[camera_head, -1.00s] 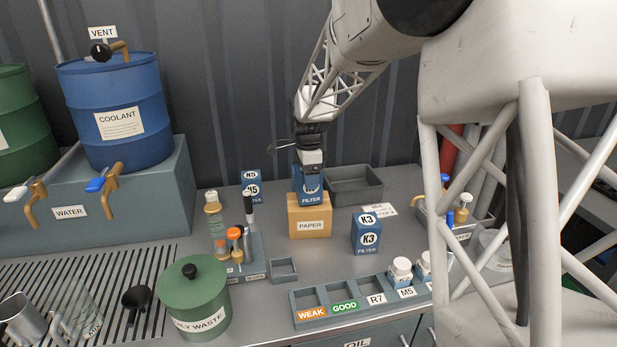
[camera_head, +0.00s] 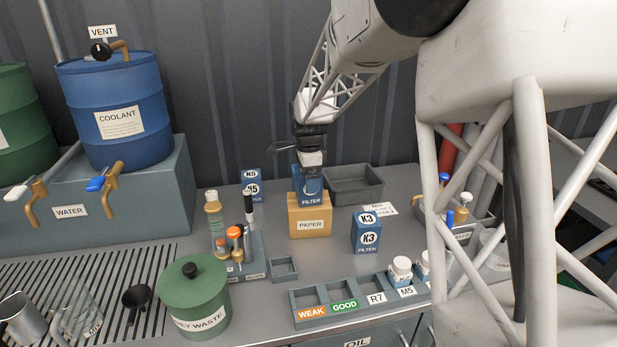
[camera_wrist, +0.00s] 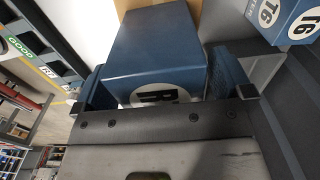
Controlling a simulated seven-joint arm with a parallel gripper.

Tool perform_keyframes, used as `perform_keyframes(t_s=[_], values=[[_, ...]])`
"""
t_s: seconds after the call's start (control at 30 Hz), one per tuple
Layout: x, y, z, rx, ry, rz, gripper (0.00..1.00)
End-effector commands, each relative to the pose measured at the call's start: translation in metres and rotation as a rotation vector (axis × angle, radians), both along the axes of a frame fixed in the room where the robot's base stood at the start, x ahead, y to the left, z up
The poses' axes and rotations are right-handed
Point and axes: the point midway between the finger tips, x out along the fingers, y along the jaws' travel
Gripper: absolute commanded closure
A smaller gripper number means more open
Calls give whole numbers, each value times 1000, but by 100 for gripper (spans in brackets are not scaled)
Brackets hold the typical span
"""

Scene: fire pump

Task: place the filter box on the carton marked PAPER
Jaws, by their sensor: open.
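The blue filter box (camera_head: 301,186) stands upright on top of the tan carton marked PAPER (camera_head: 297,228), seemingly resting on it. My gripper (camera_head: 312,172) is directly above the box, pointing down, and its fingers cover part of the box's face. In the wrist view, the box (camera_wrist: 155,45) lies between the two open fingers of my gripper (camera_wrist: 165,85), one on each side. Part of its round white label shows near the gripper's palm. A patch of the carton (camera_wrist: 187,10) shows beyond it.
A blue K3 filter box (camera_head: 357,245) stands right of the carton, and another blue box (camera_head: 251,176) stands behind left. An empty grey bin (camera_head: 355,190) is close behind right. Bottles (camera_head: 213,208) stand left; a labelled slotted rack (camera_head: 340,312) lies in front.

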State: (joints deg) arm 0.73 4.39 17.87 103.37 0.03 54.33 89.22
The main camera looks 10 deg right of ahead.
Motion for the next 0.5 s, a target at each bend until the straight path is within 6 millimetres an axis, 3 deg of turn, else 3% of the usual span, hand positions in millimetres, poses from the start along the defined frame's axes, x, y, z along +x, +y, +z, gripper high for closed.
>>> perform_keyframes(t_s=[0.27,0.5], values=[[0,0,13,0,-2,0,2],[0,0,44,0,-3,0,2]])
